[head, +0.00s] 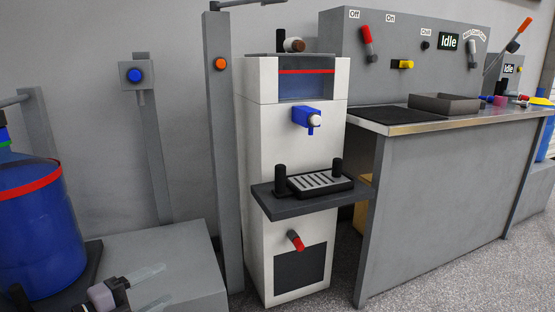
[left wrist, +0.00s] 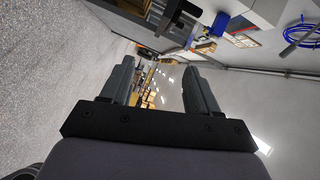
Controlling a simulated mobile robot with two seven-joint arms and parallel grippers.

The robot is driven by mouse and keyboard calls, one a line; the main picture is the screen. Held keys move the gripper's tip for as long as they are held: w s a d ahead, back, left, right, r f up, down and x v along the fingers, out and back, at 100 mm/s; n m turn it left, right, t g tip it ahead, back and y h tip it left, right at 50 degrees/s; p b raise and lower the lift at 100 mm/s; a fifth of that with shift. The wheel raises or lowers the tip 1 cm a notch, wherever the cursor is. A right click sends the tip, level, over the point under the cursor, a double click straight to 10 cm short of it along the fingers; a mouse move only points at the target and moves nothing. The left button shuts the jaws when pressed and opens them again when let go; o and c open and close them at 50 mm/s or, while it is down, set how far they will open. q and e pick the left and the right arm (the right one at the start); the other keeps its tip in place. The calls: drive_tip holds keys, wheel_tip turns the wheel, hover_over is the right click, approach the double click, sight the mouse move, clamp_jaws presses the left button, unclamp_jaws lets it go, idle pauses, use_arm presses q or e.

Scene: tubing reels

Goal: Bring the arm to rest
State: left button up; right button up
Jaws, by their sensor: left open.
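My left gripper (head: 154,287) is low at the left of the head view, in front of the grey block. Its two pale fingers are spread apart with nothing held. In the left wrist view my left gripper (left wrist: 160,78) shows open, with only distant floor, shelving and boxes seen between the dark fingers. My right gripper is not in either view.
A blue bottle (head: 38,225) stands on a grey block (head: 170,255) at left. A white dispenser (head: 262,150) with a tray shelf (head: 300,205) is central. A workbench (head: 450,190) with a control panel (head: 420,70) is at right. Floor (head: 430,285) is clear in front.

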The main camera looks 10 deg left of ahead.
use_arm(q)
drive_tip(key=s+d+f+n+y, duration=0.1)
drive_tip(key=s+d+f+n, duration=0.1)
drive_tip(key=s+d+n, duration=0.6)
drive_tip(key=s+d+f+n+y, duration=0.2)
drive_tip(key=s+d+n, duration=0.5)
drive_tip(key=d+n, duration=0.3)
drive_tip(key=s+a+r+g+y+p, duration=0.1)
drive_tip(key=a+r+p, duration=0.4)
drive_tip(key=p, duration=1.3)
drive_tip(key=s+a+r+n+g+y+p, duration=0.1)
drive_tip(key=a+r+p, duration=0.4)
drive_tip(key=r+p, duration=0.5)
drive_tip(key=s+g+y+p, duration=0.1)
drive_tip(key=s+y+p, duration=0.1)
drive_tip(key=p, duration=0.6)
drive_tip(key=shift+s+r+n+g, duration=0.15)
drive_tip(key=shift+r+n+g, duration=0.15)
drive_tip(key=shift+r, duration=0.05)
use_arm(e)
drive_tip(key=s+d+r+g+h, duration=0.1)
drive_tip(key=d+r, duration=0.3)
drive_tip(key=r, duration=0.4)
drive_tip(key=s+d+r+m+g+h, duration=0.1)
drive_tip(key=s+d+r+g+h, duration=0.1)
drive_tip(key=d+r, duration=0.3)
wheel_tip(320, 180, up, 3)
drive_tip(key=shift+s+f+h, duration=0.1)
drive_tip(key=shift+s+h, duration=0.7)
